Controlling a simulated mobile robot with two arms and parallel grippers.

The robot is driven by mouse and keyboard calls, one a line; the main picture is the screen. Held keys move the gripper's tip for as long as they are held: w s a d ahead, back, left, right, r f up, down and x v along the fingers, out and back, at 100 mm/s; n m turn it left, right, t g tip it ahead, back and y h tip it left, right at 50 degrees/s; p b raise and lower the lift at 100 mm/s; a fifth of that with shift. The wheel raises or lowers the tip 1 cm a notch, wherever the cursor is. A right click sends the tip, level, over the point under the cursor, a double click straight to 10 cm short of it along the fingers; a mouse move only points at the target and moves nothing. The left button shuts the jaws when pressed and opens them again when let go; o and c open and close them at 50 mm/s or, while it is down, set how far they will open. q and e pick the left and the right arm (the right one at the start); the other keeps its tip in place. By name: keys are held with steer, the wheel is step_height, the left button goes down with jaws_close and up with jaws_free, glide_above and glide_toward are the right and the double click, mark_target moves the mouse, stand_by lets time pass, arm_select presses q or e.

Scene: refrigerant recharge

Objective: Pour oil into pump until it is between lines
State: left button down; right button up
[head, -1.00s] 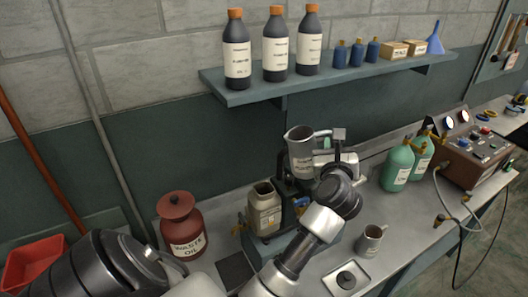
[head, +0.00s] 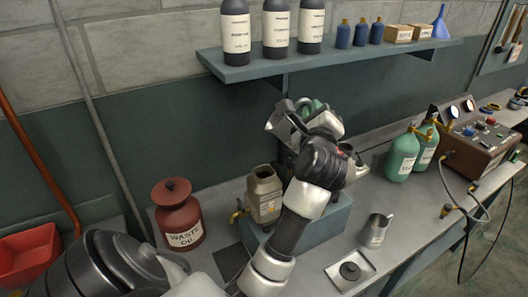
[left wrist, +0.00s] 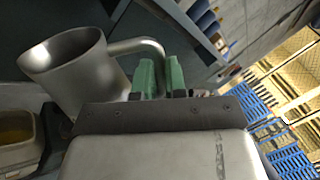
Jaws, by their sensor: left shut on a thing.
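My left gripper (left wrist: 162,78) is shut on the handle of a grey metal jug (left wrist: 78,75), its green pads around the handle. In the head view the jug (head: 281,122) is tilted with its mouth to the left, above and slightly right of the pump. The gripper there is mostly hidden by its wrist. The pump has a cream reservoir (head: 265,198) with an open top, on a blue-grey base (head: 325,217). A yellowish surface shows inside a container (left wrist: 14,160) at the left wrist view's lower left. I see no pouring stream and cannot read level lines. My right gripper is out of view.
A red waste oil can (head: 179,222) stands left of the pump. A small metal cup (head: 376,231) and a tray with a black cap (head: 350,272) are at the front right. Green bottles (head: 402,158) stand farther right. A shelf (head: 290,66) overhangs behind.

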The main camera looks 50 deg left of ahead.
arm_select(q)
steer(key=shift+s+f+n+b, duration=0.15)
steer(key=shift+f+n+b, duration=0.3)
steer(key=shift+b, duration=0.25)
steer(key=n+b, duration=0.1)
steer(key=b, duration=0.1)
steer(key=s+a+n+y+b, duration=0.1)
steer(key=b, duration=0.1)
steer(key=shift+f+n, duration=0.3)
steer(key=shift+n, duration=0.05)
steer(key=shift+r+p, duration=0.3)
steer(key=shift+p, duration=0.05)
steer(key=shift+s+a+f+n+g+b, duration=0.15)
steer(key=shift+s+a+n+g+b, duration=0.2)
steer(key=shift+n+b, duration=0.55)
steer(key=shift+w+d, duration=0.2)
steer(key=shift+d, duration=0.1)
steer(key=shift+s+a+r+n+y+b, duration=0.1)
steer(key=shift+s+r+n+y+b, duration=0.05)
steer(key=shift+r+n+y+b, duration=0.2)
steer(key=shift+s+a+r+n, duration=0.1)
steer(key=shift+s+a+n, duration=0.05)
steer(key=shift+n, duration=0.2)
stand_by(1.0)
